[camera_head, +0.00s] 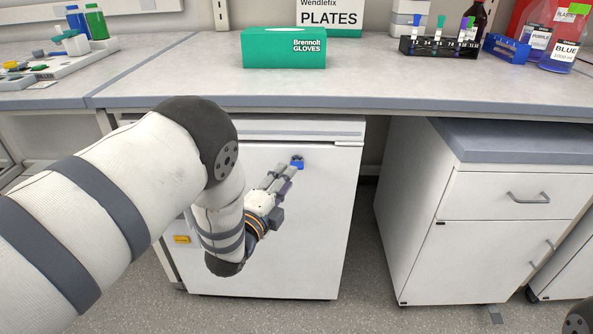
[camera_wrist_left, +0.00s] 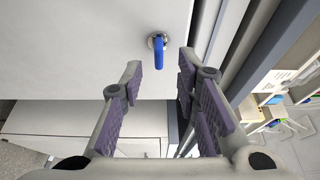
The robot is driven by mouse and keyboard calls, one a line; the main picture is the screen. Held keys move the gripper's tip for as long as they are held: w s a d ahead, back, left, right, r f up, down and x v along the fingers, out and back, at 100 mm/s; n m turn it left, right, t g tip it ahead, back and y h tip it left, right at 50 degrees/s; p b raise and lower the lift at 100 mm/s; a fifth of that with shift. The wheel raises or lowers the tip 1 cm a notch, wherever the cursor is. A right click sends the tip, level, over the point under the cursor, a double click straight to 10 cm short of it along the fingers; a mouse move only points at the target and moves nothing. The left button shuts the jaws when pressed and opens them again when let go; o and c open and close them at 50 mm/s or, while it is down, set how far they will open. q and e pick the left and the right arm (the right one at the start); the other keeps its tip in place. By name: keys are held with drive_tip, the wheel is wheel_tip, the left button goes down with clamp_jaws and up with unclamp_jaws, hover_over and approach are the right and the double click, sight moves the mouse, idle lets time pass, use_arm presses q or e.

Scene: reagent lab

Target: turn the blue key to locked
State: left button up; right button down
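The blue key (camera_head: 297,165) sits in a small round lock high on the white cabinet door (camera_head: 325,215) under the bench. In the left wrist view the blue key (camera_wrist_left: 159,52) stands out from its silver lock (camera_wrist_left: 157,40), with its bow towards the bottom of the picture. My left gripper (camera_head: 287,173) is in front of the door, its fingertips close to the key. In the wrist view the left gripper (camera_wrist_left: 161,72) is open and empty; the key lies just beyond and roughly between the fingertips, apart from both. My right gripper is out of view.
The bench top's front edge (camera_head: 300,102) overhangs the cabinet. A green glove box (camera_head: 284,48) stands on it. A yellow label (camera_head: 181,239) is low on the cabinet's left. A white drawer unit (camera_head: 490,235) stands to the right, with a gap between.

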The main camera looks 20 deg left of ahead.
sight(297, 164)
use_arm(q)
drive_tip(key=w, duration=0.5)
drive_tip(key=shift+w+d+b, duration=0.25)
drive_tip(key=shift+d+b, duration=0.1)
drive_tip(key=shift+b, duration=0.05)
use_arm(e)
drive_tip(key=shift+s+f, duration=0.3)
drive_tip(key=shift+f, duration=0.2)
use_arm(q)
clamp_jaws()
